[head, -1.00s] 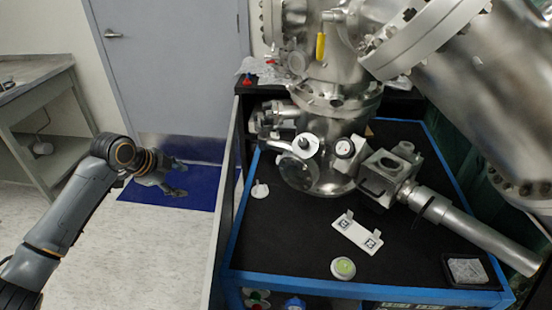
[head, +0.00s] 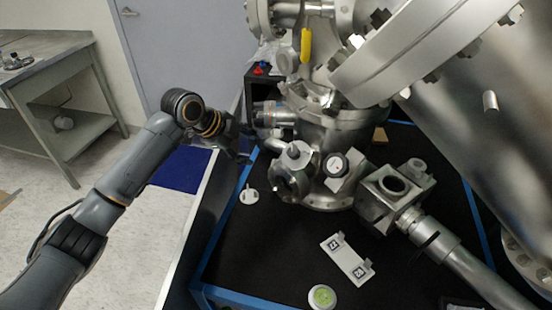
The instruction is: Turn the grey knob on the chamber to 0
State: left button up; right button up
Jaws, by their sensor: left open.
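The steel chamber (head: 338,130) stands on the black-topped cart. A grey knob (head: 294,151) sits on a pale round dial at its lower front; the setting is too small to read. My right gripper is out of view.
The cart's blue edge (head: 235,294) runs below. A white bracket with printed markers (head: 346,258), a round green-topped item (head: 322,297) and a small white disc (head: 249,196) lie on the black top. A steel tube (head: 455,262) juts out at lower right.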

pick_arm(q)
send_near(272, 164)
jog(key=x, duration=0.7)
jog(key=shift+w+d+f, duration=0.15)
jog(key=shift+d+f, duration=0.15)
jog(key=shift+w+d+f, duration=0.15)
jog(key=shift+f, duration=0.05)
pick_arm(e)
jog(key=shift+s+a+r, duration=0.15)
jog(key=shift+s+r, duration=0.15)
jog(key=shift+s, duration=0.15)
